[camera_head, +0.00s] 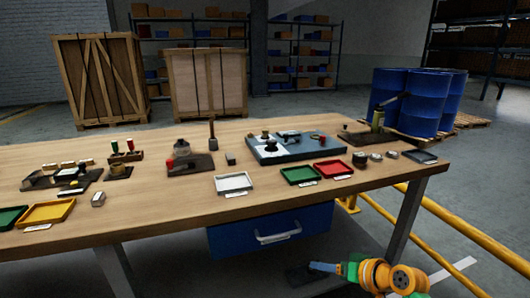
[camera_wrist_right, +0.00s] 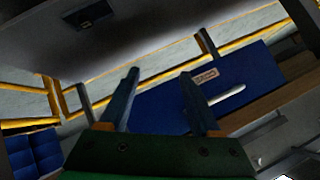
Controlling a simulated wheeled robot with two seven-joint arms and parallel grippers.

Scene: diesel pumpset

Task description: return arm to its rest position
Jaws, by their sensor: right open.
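My right arm (camera_head: 380,275), orange and green, shows at the bottom right in the head view. It is low, beside and below the front edge of the workbench (camera_head: 330,200). My right gripper (camera_head: 300,270) points left, below the blue drawer. In the right wrist view my right gripper (camera_wrist_right: 159,72) has its two dark fingers spread apart, with nothing between them. The blue drawer (camera_wrist_right: 255,75) with its pale handle lies beyond the fingers there. My left gripper does not show.
The blue drawer (camera_head: 225,240) hangs under the bench top near my right gripper. Yellow rails (camera_head: 480,235) run along the right. Trays, including a white one (camera_head: 234,183) and a red one (camera_head: 333,170), stand on the bench. Blue drums (camera_head: 405,100) stand behind its right end.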

